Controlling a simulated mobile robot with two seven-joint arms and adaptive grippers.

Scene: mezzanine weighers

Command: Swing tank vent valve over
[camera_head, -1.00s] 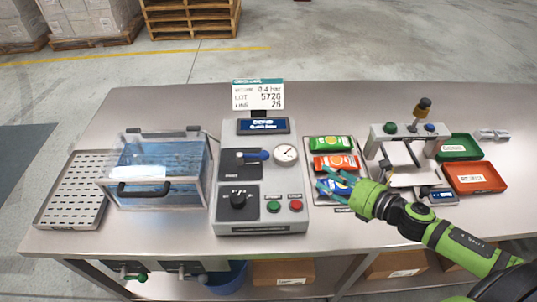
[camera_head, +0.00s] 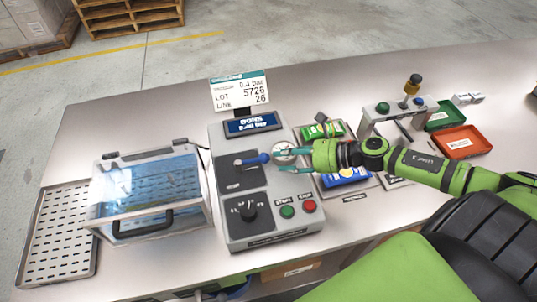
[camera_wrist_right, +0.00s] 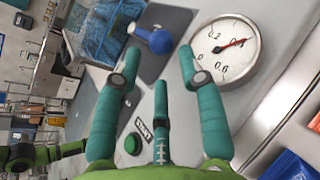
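The vent valve (camera_head: 250,160) is a lever with a blue knob on a dark plate of the grey control box (camera_head: 262,235). The clear tank (camera_head: 150,190) with blue contents stands left of the box. My left gripper is not in view.
A black dial (camera_head: 249,209), a green button (camera_head: 287,211) and a red button (camera_head: 309,207) sit below the lever. A sign (camera_head: 240,92) stands behind. A perforated tray (camera_head: 52,240) is far left. Packets (camera_head: 345,177) and an orange bin (camera_head: 461,142) are right.

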